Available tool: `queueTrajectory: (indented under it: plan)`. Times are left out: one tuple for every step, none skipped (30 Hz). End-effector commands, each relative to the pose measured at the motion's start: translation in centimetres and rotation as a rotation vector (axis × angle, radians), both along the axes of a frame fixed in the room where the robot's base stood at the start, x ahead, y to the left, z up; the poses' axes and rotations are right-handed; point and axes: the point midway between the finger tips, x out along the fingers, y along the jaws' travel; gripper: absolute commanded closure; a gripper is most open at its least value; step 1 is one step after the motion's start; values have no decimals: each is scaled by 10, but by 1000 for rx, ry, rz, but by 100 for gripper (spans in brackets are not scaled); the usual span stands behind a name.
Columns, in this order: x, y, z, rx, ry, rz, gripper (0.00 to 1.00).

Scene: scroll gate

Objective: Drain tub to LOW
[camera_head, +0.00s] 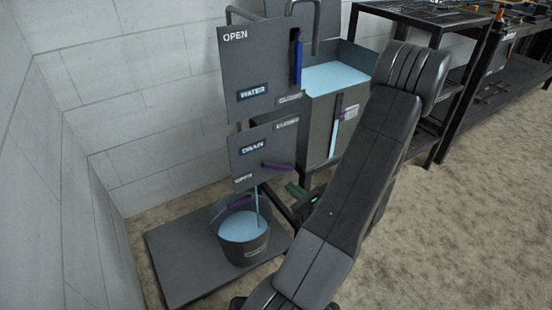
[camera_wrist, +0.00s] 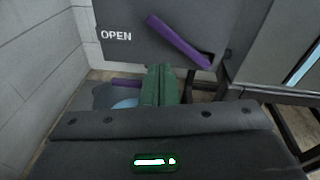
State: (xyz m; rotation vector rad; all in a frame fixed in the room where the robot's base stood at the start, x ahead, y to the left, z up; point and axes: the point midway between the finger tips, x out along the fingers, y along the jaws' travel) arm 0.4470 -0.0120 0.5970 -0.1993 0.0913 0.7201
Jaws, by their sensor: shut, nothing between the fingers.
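The tub (camera_head: 366,62) holds light blue liquid. A level strip (camera_head: 334,138) on its front is light blue in its lower part, with a purple piece above; its small label is unreadable. The DRAIN panel (camera_head: 240,164) has a purple lever (camera_head: 277,167) lying nearly sideways toward OPEN; the lever also shows in the wrist view (camera_wrist: 180,42). A blue stream (camera_head: 257,207) falls into the bucket (camera_head: 245,250), which holds blue liquid. My gripper (camera_head: 294,189) has green fingers, shut and empty, below and right of the lever; its fingertips (camera_wrist: 160,70) are apart from it in the wrist view.
The WATER panel (camera_head: 262,65) above has an upright blue lever (camera_head: 297,58). The bucket stands on a dark platform (camera_head: 172,262) beside grey walls. Dark shelving (camera_head: 440,90) stands right of the tub. The carpeted floor at right is free.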

Motion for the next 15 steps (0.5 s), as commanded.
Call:
queueTrajectory:
  plan:
    - [1, 1, 9, 56, 69, -2, 100]
    - [1, 1, 7, 91, 115, -4, 100]
    - [2, 2, 5, 138, 173, -8, 100]
    - [2, 3, 4, 171, 218, -11, 100]
    - [1, 3, 2, 205, 261, -15, 100]
    - [1, 4, 0, 246, 315, -19, 100]
    - [1, 5, -2, 277, 355, -23, 100]
    - [0, 6, -4, 303, 393, -28, 100]
    - [0, 7, -7, 337, 439, -33, 100]
    - [-1, 7, -9, 360, 470, -38, 100]
    - [-1, 8, -10, 381, 498, -41, 100]
    - [-2, 9, -13, 404, 530, -47, 100]
    - [-3, 9, -14, 419, 551, -50, 100]
    - [-3, 9, -16, 431, 568, -52, 100]
    - [-3, 10, -18, 443, 585, -55, 100]
